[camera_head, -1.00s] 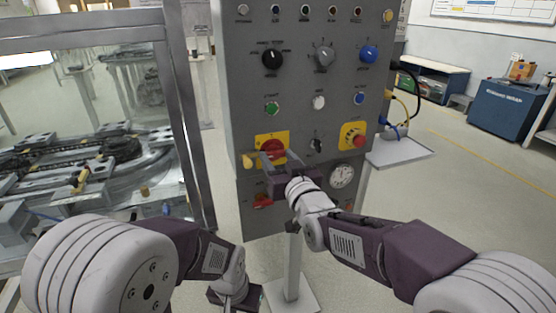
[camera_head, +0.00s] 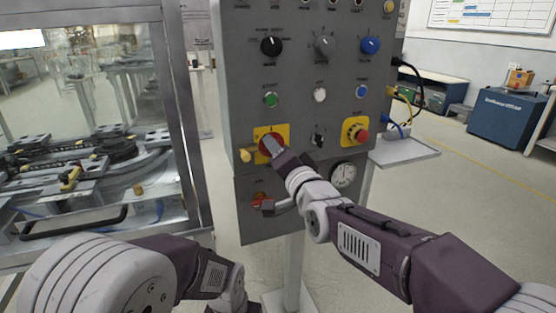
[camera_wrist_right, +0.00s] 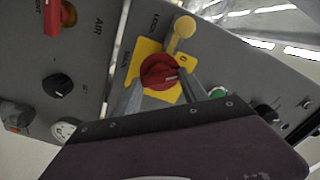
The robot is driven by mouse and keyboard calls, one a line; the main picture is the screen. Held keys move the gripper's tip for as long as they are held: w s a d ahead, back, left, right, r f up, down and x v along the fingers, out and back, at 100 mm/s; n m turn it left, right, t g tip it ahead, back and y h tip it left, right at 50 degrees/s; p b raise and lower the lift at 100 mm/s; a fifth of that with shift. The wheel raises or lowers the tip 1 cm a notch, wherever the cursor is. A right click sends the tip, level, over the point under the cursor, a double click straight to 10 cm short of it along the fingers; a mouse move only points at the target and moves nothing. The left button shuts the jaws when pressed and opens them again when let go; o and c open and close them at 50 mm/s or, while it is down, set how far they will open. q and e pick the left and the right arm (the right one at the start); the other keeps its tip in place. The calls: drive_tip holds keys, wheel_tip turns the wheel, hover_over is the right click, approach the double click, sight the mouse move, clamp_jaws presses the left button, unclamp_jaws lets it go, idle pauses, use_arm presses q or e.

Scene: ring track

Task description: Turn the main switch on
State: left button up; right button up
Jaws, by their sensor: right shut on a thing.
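The main switch is a red rotary knob (camera_head: 270,145) on a yellow plate (camera_head: 260,134), low on the left of the grey control panel. The right wrist view shows the red knob (camera_wrist_right: 158,72) and its yellow plate (camera_wrist_right: 150,50) close up. My right gripper (camera_wrist_right: 160,88) is shut on the red knob, one finger on each side. In the head view my right gripper (camera_head: 272,147) partly covers the knob. A yellow lock piece (camera_head: 246,155) sits at the plate's left, beside the knob. My left arm is low at the left; its gripper's fingers cannot be made out.
The grey panel (camera_head: 295,85) also holds black, grey and blue knobs, a red emergency button (camera_head: 361,136) on yellow, a red air handle (camera_head: 260,198) and a round gauge (camera_head: 343,175). A glass-walled ring track enclosure (camera_head: 184,110) stands left. Open floor lies right.

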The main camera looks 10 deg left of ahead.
drive_tip(key=shift+f+m+b, duration=0.15)
drive_tip(key=shift+m+b, duration=2.45)
drive_tip(key=shift+m, duration=0.9)
drive_tip(key=o, duration=1.4)
